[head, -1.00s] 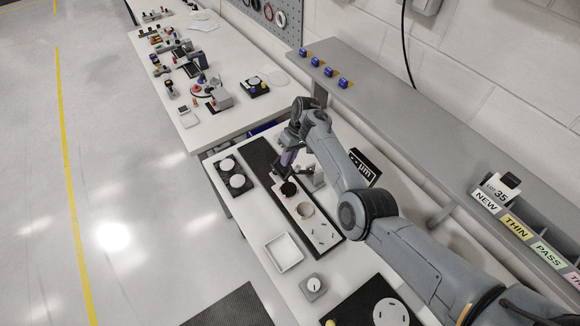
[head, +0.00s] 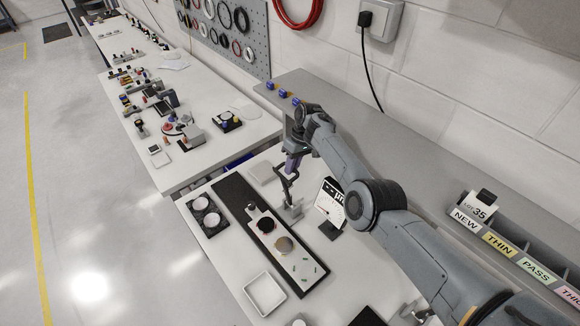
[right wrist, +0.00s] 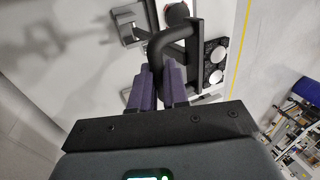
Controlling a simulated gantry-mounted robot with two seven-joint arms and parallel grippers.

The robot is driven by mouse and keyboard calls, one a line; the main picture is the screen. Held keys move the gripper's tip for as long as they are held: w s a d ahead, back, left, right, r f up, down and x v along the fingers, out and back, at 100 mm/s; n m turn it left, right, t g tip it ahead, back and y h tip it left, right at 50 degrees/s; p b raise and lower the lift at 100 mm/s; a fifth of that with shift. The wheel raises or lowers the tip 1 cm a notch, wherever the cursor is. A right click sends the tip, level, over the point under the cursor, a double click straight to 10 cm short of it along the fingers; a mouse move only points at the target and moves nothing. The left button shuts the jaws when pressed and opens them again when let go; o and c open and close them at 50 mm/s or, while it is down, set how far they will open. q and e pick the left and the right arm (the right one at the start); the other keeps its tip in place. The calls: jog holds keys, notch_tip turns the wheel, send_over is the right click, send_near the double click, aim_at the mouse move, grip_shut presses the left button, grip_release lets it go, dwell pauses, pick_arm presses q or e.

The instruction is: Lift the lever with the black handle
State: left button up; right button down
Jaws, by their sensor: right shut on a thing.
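The lever's black handle (right wrist: 168,45) is a bent dark bar in the right wrist view. It rises between the purple fingers of my right gripper (right wrist: 158,88), which are shut on it. In the head view, my right gripper (head: 291,165) is above the fixture, with the dark lever (head: 285,186) below its fingers. The lever stands up over a grey bracket (head: 291,211) on the bench. My fingers partly hide the grip in the head view. My left gripper is not in view.
A long black base (head: 232,196) carries a dark disc with a red edge (head: 266,225) and a tan disc (head: 284,245). A display (head: 330,201) stands right of the bracket. A white tray (head: 265,294) and a black holder with two white discs (head: 206,215) are nearby.

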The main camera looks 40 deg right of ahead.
jog(key=shift+s+f, duration=0.35)
jog(key=shift+f, duration=0.15)
jog(key=c, duration=1.5)
grip_release()
jog(key=o, duration=0.4)
jog(key=shift+s+d+f, duration=0.1)
jog(key=shift+s, duration=0.2)
jog(key=shift+w+r, duration=0.25)
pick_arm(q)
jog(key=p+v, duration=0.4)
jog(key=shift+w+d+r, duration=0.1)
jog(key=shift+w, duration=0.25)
pick_arm(e)
jog(key=v, duration=1)
jog(key=shift+d+r, duration=0.15)
jog(key=shift+r, duration=0.15)
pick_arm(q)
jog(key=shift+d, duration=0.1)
